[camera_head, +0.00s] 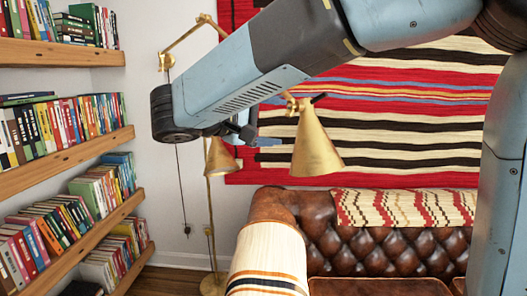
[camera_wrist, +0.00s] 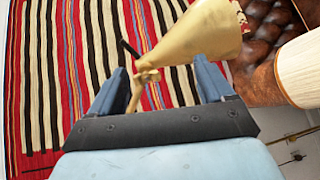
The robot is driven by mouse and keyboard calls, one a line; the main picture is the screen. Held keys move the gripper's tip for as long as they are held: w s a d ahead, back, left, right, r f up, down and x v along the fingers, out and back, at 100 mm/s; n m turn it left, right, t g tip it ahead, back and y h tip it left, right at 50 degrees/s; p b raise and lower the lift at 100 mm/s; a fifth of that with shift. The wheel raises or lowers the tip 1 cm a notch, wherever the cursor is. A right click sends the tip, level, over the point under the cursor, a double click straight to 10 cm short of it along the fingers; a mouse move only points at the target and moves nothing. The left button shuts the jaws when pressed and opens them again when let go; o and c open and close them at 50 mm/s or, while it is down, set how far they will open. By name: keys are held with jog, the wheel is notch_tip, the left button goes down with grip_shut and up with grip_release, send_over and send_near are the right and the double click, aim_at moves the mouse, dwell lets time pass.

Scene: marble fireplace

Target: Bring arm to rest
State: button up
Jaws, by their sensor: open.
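My arm stretches across the upper part of the head view, from the right edge to the upper middle. My gripper (camera_head: 264,141) is small there, below the arm's wrist and close in the picture to a brass lamp shade (camera_head: 315,146). In the wrist view both fingers of my gripper (camera_wrist: 160,74) stand apart with nothing held. The brass lamp (camera_wrist: 200,32) shows beyond and between them, its joint in line with the gap. I cannot tell whether the lamp touches a finger.
A striped wall hanging (camera_head: 400,130) covers the back wall. Below it is a brown leather sofa (camera_head: 385,243) with a pale striped throw (camera_head: 268,255) on its arm. Wooden bookshelves (camera_head: 60,160) fill the left. A second brass shade (camera_head: 219,158) hangs beside the lamp pole.

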jog(key=s+d+f+m+g+y, duration=0.1)
jog(key=s+d+f+g+y, duration=0.15)
jog(key=d, duration=0.65)
jog(key=s+d+f+m+g+y, duration=0.1)
jog(key=s+d+f+g, duration=0.25)
jog(key=d, duration=0.45)
jog(key=s+d+f+m+t+y, duration=0.1)
jog(key=s+d+f+m+y, duration=0.5)
jog(key=s+d+f+y, duration=0.1)
jog(key=shift+s+f+t+y, duration=0.4)
jog(key=shift+s+f+y, duration=0.2)
jog(key=shift+s+y, duration=0.6)
jog(key=shift+s, duration=0.15)
